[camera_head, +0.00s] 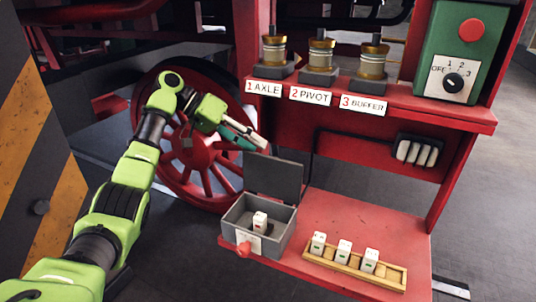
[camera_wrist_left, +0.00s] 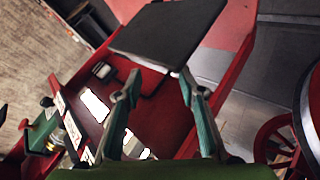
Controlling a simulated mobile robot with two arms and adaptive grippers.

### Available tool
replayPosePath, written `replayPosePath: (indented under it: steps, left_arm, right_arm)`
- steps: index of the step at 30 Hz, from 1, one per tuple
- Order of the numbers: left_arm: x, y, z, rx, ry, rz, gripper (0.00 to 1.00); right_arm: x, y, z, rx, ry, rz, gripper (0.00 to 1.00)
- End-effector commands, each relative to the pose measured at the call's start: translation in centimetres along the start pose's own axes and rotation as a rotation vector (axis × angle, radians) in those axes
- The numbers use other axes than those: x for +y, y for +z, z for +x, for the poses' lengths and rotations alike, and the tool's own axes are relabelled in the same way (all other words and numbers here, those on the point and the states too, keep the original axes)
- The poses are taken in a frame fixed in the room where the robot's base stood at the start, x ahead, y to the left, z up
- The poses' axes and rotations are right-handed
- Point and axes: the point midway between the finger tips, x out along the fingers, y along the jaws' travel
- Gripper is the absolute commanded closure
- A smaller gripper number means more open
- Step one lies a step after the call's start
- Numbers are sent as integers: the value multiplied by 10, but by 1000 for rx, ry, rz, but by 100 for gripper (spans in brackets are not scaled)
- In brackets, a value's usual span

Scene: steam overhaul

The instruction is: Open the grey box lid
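The grey box (camera_head: 278,240) sits on the red lower shelf. Its lid (camera_head: 274,178) stands raised, roughly upright at the back edge, so the box is open. A white block with a red mark (camera_head: 260,222) stands inside it. My left gripper (camera_head: 254,141) is in the air above and to the left of the lid, apart from it in the head view. In the left wrist view its two fingers (camera_wrist_left: 160,84) are spread with nothing between them, and the dark grey lid (camera_wrist_left: 168,30) shows just beyond the tips. My right gripper is in neither view.
A wooden tray (camera_head: 392,279) with three white blocks stands right of the box. A red spoked wheel (camera_head: 190,160) is behind my left arm. The labelled red upper shelf (camera_head: 415,102) overhangs behind.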

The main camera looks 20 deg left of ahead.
Motion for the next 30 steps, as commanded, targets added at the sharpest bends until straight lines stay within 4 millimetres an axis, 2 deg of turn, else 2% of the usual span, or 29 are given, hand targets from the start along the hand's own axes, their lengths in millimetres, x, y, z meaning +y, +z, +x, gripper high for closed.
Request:
replayPosePath:
  steps: [3,7,30]
  left_arm:
    - [0,0,-17,1,-1,1,63]
    - [1,0,-25,0,0,1,63]
    - [1,0,-27,0,1,1,63]
  right_arm:
    - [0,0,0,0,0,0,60]
    - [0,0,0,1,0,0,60]
    - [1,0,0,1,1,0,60]
